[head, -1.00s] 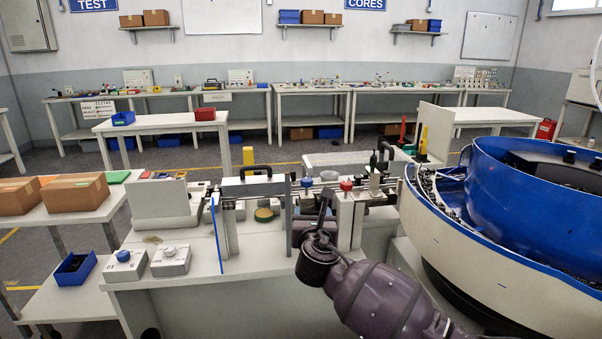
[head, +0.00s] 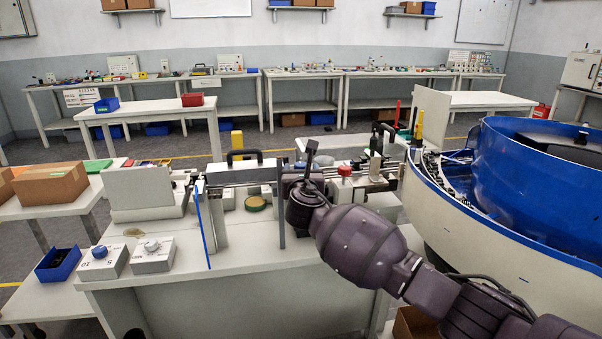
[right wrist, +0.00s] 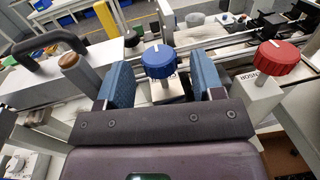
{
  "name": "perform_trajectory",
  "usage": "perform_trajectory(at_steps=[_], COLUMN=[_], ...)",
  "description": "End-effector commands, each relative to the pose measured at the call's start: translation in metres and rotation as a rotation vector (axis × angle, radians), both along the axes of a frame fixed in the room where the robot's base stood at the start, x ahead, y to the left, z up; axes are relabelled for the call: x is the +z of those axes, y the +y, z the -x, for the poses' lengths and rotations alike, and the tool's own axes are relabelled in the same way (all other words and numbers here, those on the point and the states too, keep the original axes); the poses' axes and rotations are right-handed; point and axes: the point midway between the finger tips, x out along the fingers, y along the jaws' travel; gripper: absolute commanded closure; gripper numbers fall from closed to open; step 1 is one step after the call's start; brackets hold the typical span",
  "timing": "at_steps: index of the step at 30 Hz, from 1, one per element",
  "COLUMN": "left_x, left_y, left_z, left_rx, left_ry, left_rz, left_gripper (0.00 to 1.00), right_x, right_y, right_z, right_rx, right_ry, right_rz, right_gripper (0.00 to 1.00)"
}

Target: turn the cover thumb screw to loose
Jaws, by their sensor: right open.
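A blue ribbed knob (right wrist: 159,61) with a white mark on top stands between the two blue fingers of my right gripper (right wrist: 161,72) in the right wrist view. The fingers are open, one on each side, with gaps to the knob visible. A red ribbed knob (right wrist: 277,57) stands on a grey post to the right, outside the fingers. My left gripper is not in view.
A black handle (right wrist: 50,45) and a brown round knob (right wrist: 76,67) stand left of the fingers. The large blue bowl (head: 535,190) fills the right side. A thin upright blue-edged panel (head: 203,225) and two knobbed boxes (head: 152,254) are at the bench's left.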

Motion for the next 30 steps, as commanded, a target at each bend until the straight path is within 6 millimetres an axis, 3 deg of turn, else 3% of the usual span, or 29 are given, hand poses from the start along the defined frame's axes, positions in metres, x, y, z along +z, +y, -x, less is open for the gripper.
perform_trajectory(at_steps=[6, 17, 26, 30], left_x=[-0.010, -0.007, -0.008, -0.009], left_y=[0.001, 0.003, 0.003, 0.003], left_z=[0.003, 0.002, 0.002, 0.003], left_rx=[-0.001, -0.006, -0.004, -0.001], left_ry=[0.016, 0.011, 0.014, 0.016], left_rz=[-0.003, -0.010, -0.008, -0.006], left_gripper=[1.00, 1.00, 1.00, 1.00], right_x=[-0.002, 0.001, 0.000, 0.001], right_y=[0.001, 0.001, 0.001, 0.000], right_z=[-0.015, -0.017, -0.017, -0.017], right_rx=[0.000, 0.000, 0.000, 0.004], right_ry=[0.002, 0.000, 0.000, 0.000], right_rz=[-0.001, -0.001, -0.001, 0.000], right_gripper=[0.39, 0.40, 0.86, 0.88])
